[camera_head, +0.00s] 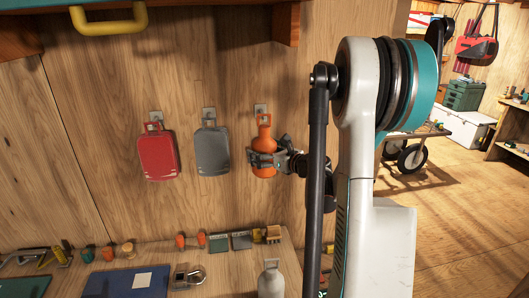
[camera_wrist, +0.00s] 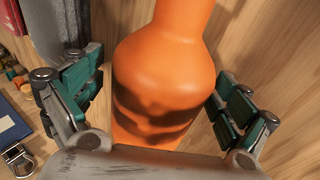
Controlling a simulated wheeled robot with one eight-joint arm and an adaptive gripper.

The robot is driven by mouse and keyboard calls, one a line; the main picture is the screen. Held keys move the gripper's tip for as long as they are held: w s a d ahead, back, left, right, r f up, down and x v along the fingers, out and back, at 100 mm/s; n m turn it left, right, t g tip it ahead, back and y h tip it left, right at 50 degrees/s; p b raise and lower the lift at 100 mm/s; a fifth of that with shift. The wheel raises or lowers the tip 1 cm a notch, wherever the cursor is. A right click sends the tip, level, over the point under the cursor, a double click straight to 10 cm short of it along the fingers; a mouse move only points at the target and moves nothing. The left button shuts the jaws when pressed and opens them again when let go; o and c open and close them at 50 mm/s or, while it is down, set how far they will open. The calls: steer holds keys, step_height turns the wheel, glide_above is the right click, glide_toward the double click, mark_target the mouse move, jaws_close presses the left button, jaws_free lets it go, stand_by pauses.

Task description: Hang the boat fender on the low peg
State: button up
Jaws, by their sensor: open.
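The orange boat fender (camera_head: 264,135), bottle-shaped with a loop at its top, is upright against the wooden wall. Its loop is at the small metal peg (camera_head: 260,109) and it appears to hang there; the exact contact is too small to tell. My gripper (camera_head: 263,160) is around the fender's lower body. In the wrist view the fender (camera_wrist: 165,70) stands between the two fingers of my gripper (camera_wrist: 158,95). The fingers are open, with a visible gap on the left; the right finger is close to the fender. The loop is out of the wrist view.
A grey flat container (camera_head: 211,152) and a red one (camera_head: 158,155) hang on pegs to the left. Below is a bench (camera_head: 215,262) with small tackle, a blue book (camera_head: 127,283), a padlock (camera_head: 188,277) and a grey bottle (camera_head: 271,281). Open floor lies right.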

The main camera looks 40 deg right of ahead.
steer(key=s+r, duration=0.1)
steer(key=s, duration=1.1)
steer(key=shift+a+r, duration=0.15)
steer(key=shift+r, duration=0.25)
steer(key=shift+w, duration=0.1)
